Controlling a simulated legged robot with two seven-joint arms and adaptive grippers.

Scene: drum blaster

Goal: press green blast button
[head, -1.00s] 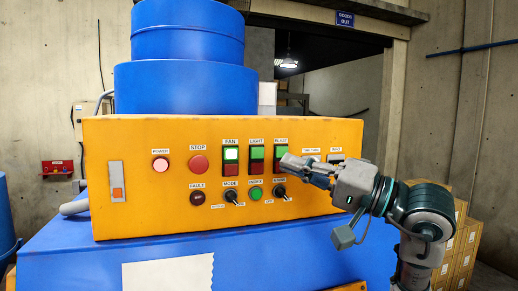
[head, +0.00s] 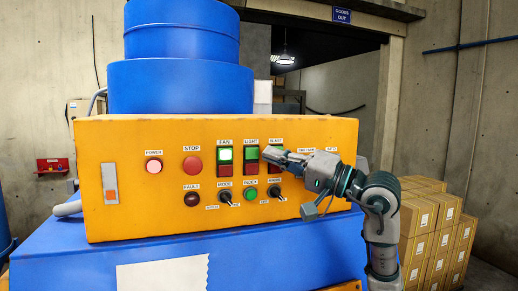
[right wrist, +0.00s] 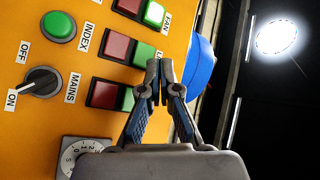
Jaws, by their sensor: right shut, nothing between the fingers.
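The green blast button (right wrist: 127,98) sits beside a red one (right wrist: 104,95) on the orange control panel (head: 120,150). In the head view, my right gripper (head: 267,154) covers most of the green one. My right gripper is shut and empty, its tips in front of the panel near the light and blast switches. In the right wrist view, the fingertips (right wrist: 156,75) show beside the green light button (right wrist: 143,52) and the green blast button. I cannot tell whether they touch the panel. My left gripper is not in view.
The panel also has a lit fan button (head: 225,154), a red stop button (head: 193,165) and a mode switch (head: 225,197). A blue drum (head: 180,87) stands behind it. Cardboard boxes (head: 425,245) are stacked at the right.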

